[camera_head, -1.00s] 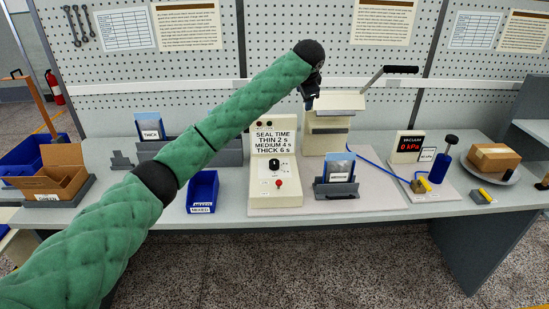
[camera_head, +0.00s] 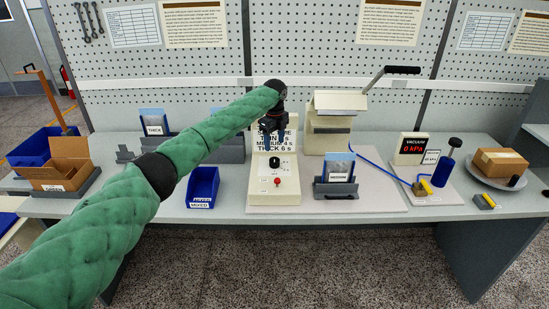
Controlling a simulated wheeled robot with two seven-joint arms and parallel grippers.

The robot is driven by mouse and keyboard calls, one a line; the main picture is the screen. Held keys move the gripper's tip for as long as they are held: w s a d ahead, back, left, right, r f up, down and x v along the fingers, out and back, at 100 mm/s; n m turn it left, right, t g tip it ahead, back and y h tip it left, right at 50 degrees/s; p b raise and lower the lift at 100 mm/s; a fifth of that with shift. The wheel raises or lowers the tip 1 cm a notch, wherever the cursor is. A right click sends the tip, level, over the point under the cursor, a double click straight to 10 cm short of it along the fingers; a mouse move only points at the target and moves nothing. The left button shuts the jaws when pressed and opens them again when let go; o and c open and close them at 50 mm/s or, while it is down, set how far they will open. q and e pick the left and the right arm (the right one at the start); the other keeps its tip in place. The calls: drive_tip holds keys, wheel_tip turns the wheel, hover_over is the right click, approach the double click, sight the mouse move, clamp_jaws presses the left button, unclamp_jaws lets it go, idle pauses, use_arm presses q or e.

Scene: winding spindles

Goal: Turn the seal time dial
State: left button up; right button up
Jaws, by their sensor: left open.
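The seal time dial (camera_head: 274,162) is a small black knob on the sloped face of the cream control box (camera_head: 287,192). The label above it, with thin, medium and thick times, is partly covered by my left gripper. My left gripper (camera_head: 275,146) is open and empty, pointing down just above the dial in the picture. I cannot tell whether its fingertips touch the dial. A red button (camera_head: 278,181) sits below the dial. My right gripper is not in view.
A cream sealer (camera_head: 328,125) with a raised black-handled lever stands behind right. A medium packet (camera_head: 339,166) in a grey holder is right of the control box. A blue bin (camera_head: 203,187) is to its left. A vacuum unit (camera_head: 411,148) and a brown box (camera_head: 499,161) stand farther right.

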sight(275, 159)
use_arm(q)
drive_tip(key=shift+d+f+m, duration=0.1)
drive_tip(key=shift+m, duration=0.2)
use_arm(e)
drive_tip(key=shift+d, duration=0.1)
use_arm(q)
drive_tip(key=shift+f+p, duration=0.5)
drive_tip(key=shift+f, duration=0.15)
wheel_tip(275, 159, down, 5)
drive_tip(key=shift+p, duration=1.05)
drive_tip(key=shift+f, duration=0.65)
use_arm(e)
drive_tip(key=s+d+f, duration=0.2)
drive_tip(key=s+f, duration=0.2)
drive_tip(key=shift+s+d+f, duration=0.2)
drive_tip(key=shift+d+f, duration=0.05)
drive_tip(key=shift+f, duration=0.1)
use_arm(q)
drive_tip(key=c, duration=1)
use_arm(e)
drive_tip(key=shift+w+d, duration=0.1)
